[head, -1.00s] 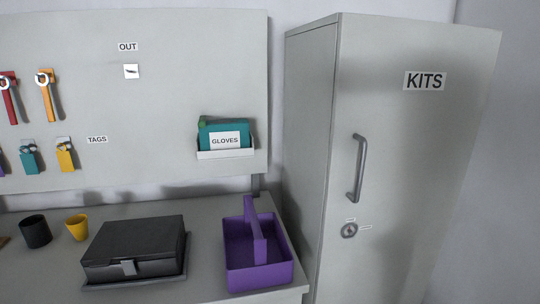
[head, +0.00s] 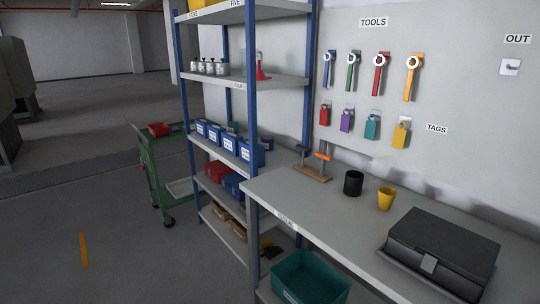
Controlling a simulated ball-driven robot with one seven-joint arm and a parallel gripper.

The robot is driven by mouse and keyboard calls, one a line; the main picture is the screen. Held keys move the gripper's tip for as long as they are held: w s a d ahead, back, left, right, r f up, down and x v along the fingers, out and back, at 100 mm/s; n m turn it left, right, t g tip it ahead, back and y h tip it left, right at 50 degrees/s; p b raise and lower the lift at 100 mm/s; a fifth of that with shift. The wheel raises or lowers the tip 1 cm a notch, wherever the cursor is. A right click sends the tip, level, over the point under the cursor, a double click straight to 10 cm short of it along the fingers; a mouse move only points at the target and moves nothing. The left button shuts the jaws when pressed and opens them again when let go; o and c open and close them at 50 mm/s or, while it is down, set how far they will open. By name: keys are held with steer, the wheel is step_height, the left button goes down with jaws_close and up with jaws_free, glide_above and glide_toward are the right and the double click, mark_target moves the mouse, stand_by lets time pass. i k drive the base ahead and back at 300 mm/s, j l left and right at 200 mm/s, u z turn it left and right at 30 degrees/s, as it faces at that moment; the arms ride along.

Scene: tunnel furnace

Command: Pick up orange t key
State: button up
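An orange-handled T-shaped key (head: 323,157) stands upright in a small wooden block (head: 312,174) at the back left of the grey bench (head: 300,208). A second T-shaped key with a dark grey handle (head: 303,150) stands in the same block, to its left. The lower ends of both keys are hidden or too small to make out. My gripper is not in view.
A black cup (head: 353,183), a yellow cup (head: 386,198) and a black case (head: 443,247) stand on the bench. Blue-posted shelving (head: 250,160) adjoins its left end. A green cart (head: 150,165) stands farther left. Tools hang above, including an orange one (head: 411,77). Open floor lies left.

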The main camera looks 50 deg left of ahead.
mark_target(322, 174)
steer(key=u, duration=1.25)
